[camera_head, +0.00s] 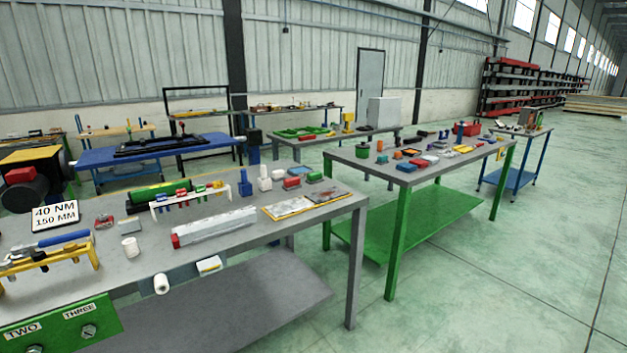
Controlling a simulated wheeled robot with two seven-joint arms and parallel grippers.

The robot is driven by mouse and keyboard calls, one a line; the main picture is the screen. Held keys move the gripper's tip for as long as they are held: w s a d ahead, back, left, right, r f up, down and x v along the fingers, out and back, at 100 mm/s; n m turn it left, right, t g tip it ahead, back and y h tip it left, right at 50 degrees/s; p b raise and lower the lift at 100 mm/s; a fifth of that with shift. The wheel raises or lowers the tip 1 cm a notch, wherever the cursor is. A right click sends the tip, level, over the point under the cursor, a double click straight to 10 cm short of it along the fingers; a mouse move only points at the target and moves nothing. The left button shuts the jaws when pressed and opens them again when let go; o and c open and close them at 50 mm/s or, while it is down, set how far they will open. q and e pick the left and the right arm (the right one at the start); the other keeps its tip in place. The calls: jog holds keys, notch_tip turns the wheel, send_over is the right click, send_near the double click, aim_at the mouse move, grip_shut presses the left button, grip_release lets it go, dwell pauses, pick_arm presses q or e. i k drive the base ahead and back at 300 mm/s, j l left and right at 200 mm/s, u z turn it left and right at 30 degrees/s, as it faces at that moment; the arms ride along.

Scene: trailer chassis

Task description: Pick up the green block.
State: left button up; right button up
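A small green block (314,176) lies on the near grey workbench (345,203), toward its far right corner, next to a red block (292,183). I cannot tell from the picture which one the task names. Neither of my grippers is in view.
Near the green block stand a white bottle-like item (264,180), a blue one (245,186) and flat yellow-edged trays (290,207). A long grey bar (213,226) lies nearer me. The floor (480,290) at right is clear.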

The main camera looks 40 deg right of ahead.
aim_at(312, 178)
jog(key=i+l, duration=0.75)
jog(key=l, duration=0.3)
jog(key=i+l, duration=0.4)
jog(key=l+u, duration=0.05)
jog(key=l, duration=0.05)
